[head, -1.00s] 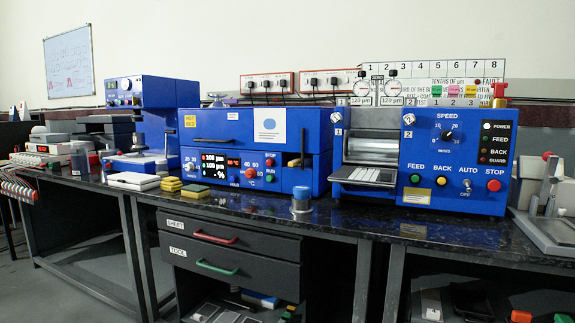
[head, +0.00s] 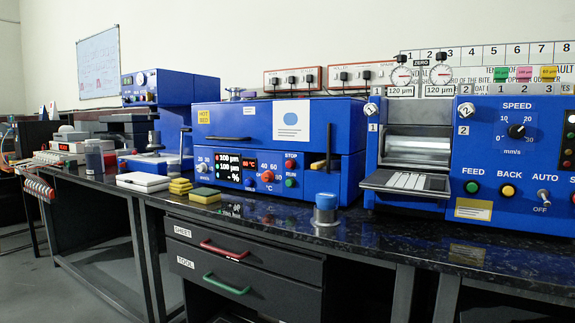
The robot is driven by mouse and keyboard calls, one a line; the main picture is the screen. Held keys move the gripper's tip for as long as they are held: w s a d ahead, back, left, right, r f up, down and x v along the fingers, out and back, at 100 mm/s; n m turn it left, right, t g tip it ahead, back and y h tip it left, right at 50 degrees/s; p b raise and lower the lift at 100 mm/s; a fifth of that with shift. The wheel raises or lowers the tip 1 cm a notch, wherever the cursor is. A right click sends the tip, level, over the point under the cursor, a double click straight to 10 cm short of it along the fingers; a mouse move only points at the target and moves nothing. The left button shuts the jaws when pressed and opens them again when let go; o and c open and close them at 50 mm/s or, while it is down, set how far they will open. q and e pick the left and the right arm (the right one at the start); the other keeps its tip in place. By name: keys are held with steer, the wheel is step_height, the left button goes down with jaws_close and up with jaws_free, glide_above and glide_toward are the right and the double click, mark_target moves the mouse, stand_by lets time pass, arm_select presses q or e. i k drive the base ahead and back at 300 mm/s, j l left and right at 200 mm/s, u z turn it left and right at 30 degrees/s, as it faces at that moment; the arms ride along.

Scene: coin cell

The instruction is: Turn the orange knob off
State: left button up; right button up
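An orange-red knob (head: 267,176) sits on the front panel of the blue hot-bed machine (head: 346,180), right of its lit displays. The marks 40 and 60 are printed above it and °C below. The pointer direction is too small to tell. Neither of my grippers is in view.
A green button (head: 290,183) is right of the knob. Sponges (head: 205,195) and a blue-capped jar (head: 326,208) stand on the black bench (head: 400,231) before the machine. A blue roller machine (head: 480,150) stands at right.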

mark_target(268, 176)
steer(key=i+j+z, duration=0.3)
steer(key=j, duration=0.25)
steer(key=i+j+z, duration=0.35)
steer(key=j, duration=0.3)
